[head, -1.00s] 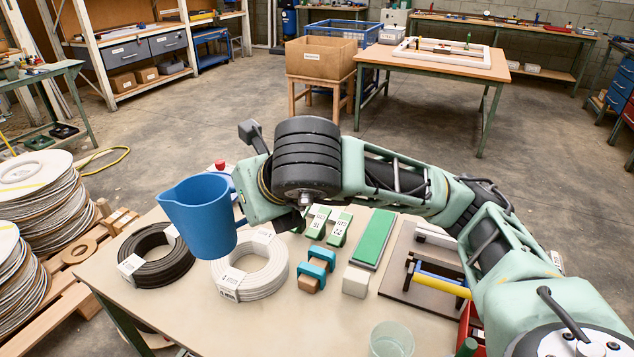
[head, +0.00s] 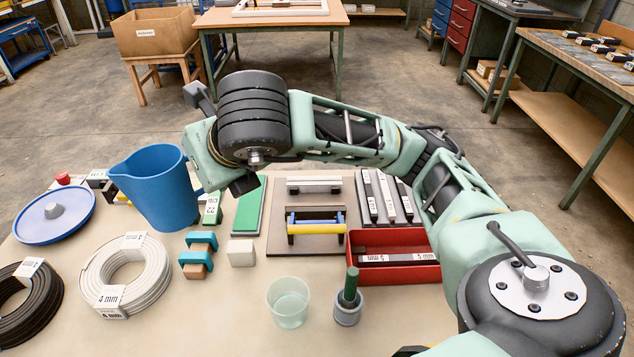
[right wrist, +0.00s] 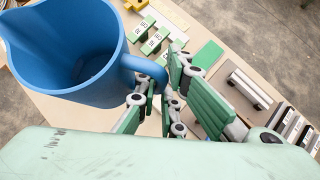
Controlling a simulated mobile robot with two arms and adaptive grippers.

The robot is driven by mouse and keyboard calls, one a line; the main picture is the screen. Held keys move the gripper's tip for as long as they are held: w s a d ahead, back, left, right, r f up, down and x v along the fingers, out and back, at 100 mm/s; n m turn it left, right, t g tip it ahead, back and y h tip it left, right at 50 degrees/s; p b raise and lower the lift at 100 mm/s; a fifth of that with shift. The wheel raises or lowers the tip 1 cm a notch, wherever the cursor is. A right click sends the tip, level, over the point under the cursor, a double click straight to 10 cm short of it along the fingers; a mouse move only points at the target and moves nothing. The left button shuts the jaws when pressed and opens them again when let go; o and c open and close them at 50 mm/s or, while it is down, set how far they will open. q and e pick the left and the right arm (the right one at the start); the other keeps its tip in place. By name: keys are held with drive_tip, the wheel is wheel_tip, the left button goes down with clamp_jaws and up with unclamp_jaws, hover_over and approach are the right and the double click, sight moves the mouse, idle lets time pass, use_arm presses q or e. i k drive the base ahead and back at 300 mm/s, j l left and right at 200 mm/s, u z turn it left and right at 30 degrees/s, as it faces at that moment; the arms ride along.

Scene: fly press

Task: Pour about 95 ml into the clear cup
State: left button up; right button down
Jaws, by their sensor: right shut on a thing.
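The blue jug (head: 158,190) is held up above the far left of the table, roughly upright, with its spout to the left. My right gripper (right wrist: 164,98) is shut on the jug's handle (right wrist: 143,72) in the right wrist view. In the head view its fingers are hidden behind my wrist. The jug's inside (right wrist: 75,55) looks plain blue, and I cannot make out a liquid level. The clear cup (head: 289,303) stands upright near the table's front middle, apart from the jug and to its right. I cannot tell whether it holds anything. My left gripper is out of view.
A small metal pot with a green-handled tool (head: 348,300) stands close right of the cup. A red tray (head: 425,278) lies behind it. A white cable coil (head: 125,275), a pale block (head: 241,253) and blue clamps (head: 198,250) lie left of the cup. Bare tabletop (head: 215,315) lies left of the cup.

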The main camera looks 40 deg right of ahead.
sight(295, 321)
drive_tip(key=j+z, duration=0.1)
drive_tip(key=z, duration=0.3)
drive_tip(key=j+z, duration=0.1)
drive_tip(key=z, duration=0.3)
drive_tip(key=k+j, duration=0.6)
drive_tip(key=j, duration=0.15)
drive_tip(key=i+l, duration=0.3)
